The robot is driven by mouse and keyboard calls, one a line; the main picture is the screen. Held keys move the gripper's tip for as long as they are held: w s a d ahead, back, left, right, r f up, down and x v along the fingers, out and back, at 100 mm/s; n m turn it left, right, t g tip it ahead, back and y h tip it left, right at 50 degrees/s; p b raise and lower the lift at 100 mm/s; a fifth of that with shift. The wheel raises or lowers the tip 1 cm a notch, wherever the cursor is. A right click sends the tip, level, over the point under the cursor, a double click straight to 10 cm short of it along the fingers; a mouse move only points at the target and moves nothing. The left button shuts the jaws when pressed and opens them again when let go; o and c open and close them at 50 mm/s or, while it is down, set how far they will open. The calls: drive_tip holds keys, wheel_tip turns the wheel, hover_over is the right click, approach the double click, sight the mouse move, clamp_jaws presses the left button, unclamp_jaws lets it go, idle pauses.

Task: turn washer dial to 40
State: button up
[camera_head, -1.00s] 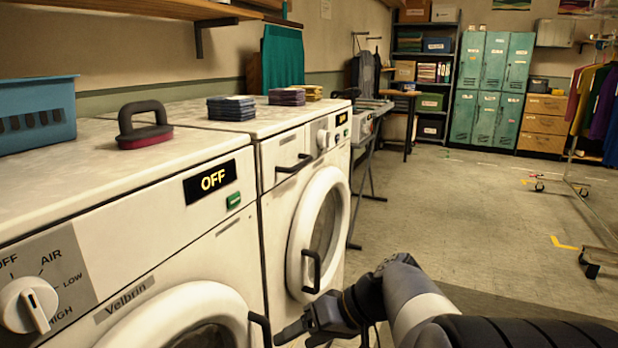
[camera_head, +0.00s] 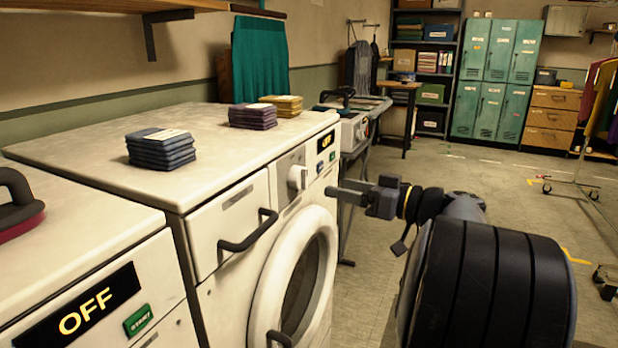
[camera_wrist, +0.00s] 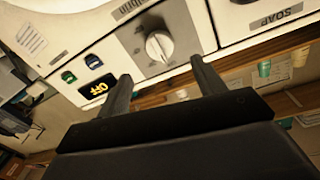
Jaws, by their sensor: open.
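The washer (camera_head: 240,200) is the second white machine, with a drawer, a round door and a display (camera_head: 325,142) reading OFF. Its white dial (camera_head: 297,177) is on the upper front panel, between drawer and display. The dial also shows in the wrist view (camera_wrist: 159,46), on a grey plate, with a raised grip bar; its marks are too small to read. My gripper (camera_head: 335,193) is in front of the panel, to the right of the dial in the head view. In the wrist view my gripper (camera_wrist: 160,72) has its fingers apart and empty, with the dial seen between and beyond the tips.
A black drawer handle (camera_head: 248,231) and the round door (camera_head: 295,280) stick out below the dial. Folded cloth stacks (camera_head: 160,149) lie on the washer top. A nearer machine's display (camera_head: 82,312) also reads OFF. Open floor (camera_head: 480,185) lies to the right.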

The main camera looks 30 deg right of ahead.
sight(306, 180)
drive_tip(key=x, duration=0.8)
drive_tip(key=shift+w+a, duration=0.2)
drive_tip(key=shift+w, duration=0.1)
drive_tip(key=shift+c, duration=0.2)
drive_tip(key=c, duration=0.9)
drive_tip(key=shift+c, duration=0.2)
